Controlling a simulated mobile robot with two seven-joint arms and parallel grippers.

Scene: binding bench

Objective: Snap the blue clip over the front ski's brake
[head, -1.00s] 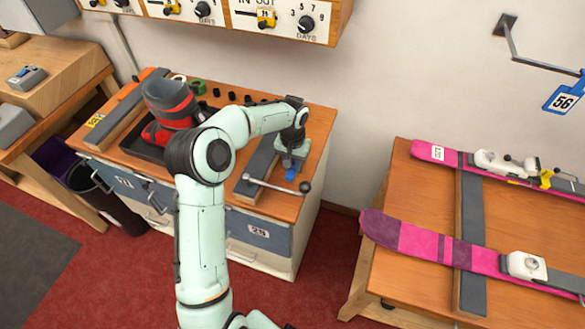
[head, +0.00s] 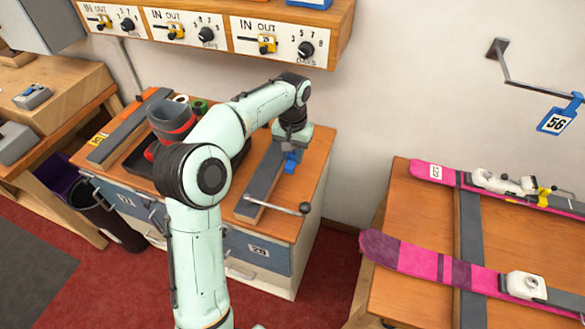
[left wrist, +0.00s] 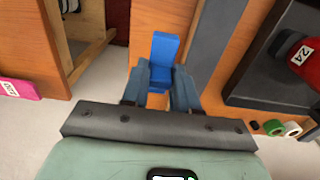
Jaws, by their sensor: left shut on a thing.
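My left gripper (head: 290,155) is over the right part of the wooden cabinet top and is shut on the blue clip (head: 291,163). In the left wrist view the blue clip (left wrist: 163,60) stands between the two fingers (left wrist: 160,92), with cabinet top behind it. The front ski (head: 430,262) is pink and lies on the bench at the right, well away from the gripper. Its white binding piece (head: 524,286) shows near the right edge. Its brake cannot be made out. My right gripper is not in view.
The rear ski (head: 436,173) has a white binding and a yellow part (head: 545,196). A dark bar (head: 469,240) lies under both skis. A blue tag 56 (head: 556,121) hangs on the wall.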

